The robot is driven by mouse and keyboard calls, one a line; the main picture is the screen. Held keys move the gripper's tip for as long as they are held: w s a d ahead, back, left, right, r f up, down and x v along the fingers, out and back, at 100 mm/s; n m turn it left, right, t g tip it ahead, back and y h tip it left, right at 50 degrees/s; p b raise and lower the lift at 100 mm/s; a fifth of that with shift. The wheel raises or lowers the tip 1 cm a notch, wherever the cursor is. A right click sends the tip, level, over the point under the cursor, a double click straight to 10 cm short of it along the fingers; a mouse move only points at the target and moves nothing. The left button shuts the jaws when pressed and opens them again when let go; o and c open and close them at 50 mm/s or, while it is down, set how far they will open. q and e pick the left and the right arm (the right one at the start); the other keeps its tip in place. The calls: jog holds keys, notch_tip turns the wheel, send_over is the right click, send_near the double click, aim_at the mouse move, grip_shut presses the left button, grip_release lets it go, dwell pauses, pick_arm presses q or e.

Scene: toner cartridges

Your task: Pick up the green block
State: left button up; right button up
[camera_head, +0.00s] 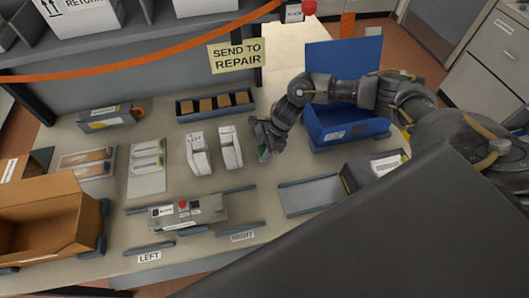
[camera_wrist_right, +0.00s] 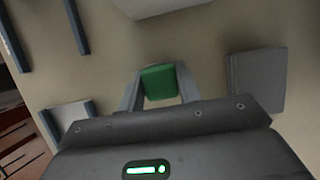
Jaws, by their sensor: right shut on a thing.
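The green block (camera_wrist_right: 160,82) is between the two fingers of my right gripper (camera_wrist_right: 160,90) in the right wrist view, and the gripper is shut on it. In the head view the right gripper (camera_head: 264,150) is over the table, just right of two white upright cartons, with a bit of the green block (camera_head: 264,153) showing at its fingers. I cannot tell how far the block is above the table. My left gripper is not in view.
A blue open bin (camera_head: 345,128) stands right of the gripper. White cartons (camera_head: 229,147) stand close on its left. A tray of brown blocks (camera_head: 215,104) is behind. A grey device (camera_head: 188,212) and a cardboard box (camera_head: 45,222) are at front left.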

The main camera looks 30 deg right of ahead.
aim_at(262, 149)
jog(key=shift+w+r+b, duration=0.1)
jog(key=shift+r+b, duration=0.25)
jog(key=shift+b, duration=0.05)
notch_tip(262, 149, up, 2)
jog(key=shift+d+r+b, duration=0.1)
jog(key=shift+r+b, duration=0.15)
jog(key=shift+b, duration=0.75)
jog(key=s+d+r+b, duration=0.4)
jog(key=s+r, duration=0.6)
jog(key=s, duration=0.3)
jog(key=shift+d, duration=0.45)
jog(key=shift+s, duration=0.1)
jog(key=o, duration=0.4)
jog(key=shift+c, duration=1.3)
jog(key=shift+f, duration=0.15)
